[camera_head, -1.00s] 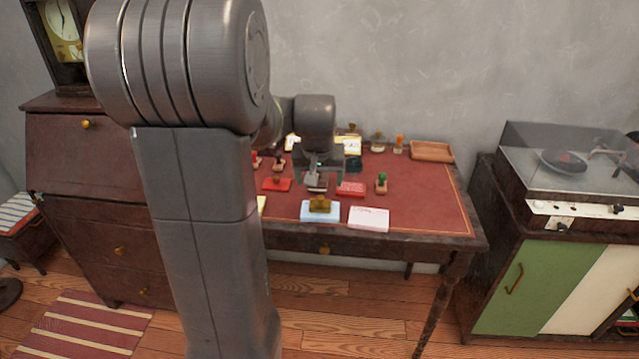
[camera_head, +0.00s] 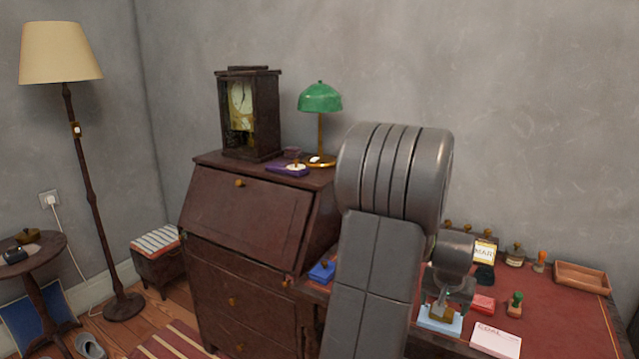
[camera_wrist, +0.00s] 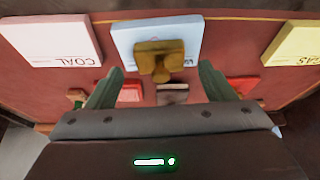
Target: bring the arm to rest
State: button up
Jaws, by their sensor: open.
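My gripper (camera_wrist: 160,85) is open in the wrist view, its two dark green fingers wide apart with nothing held between them. A brass stamp (camera_wrist: 160,60) shows beyond the fingers, on a light blue block (camera_wrist: 128,38). In the head view my gripper (camera_head: 452,297) hangs over the red-topped table (camera_head: 570,320), close to the brass stamp (camera_head: 441,312) on the light blue block (camera_head: 428,324). From here the gap between gripper and stamp is hard to judge. My arm hides part of the table and of the bureau's right side.
A white block marked COAL (camera_head: 495,341) and a green-handled stamp (camera_head: 514,303) lie close to the gripper. A wooden tray (camera_head: 582,277) is at the back right. The bureau (camera_head: 245,215), bearing a clock (camera_head: 247,115) and green lamp (camera_head: 320,97), stands left of my arm.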

jog(key=x, duration=0.3)
jog(key=shift+a+f+b, duration=0.1)
jog(key=shift+f+b, duration=0.15)
jog(key=shift+b, duration=0.05)
jog(key=shift+r+p, duration=0.4)
jog(key=shift+r, duration=1.35)
jog(key=shift+s, duration=0.1)
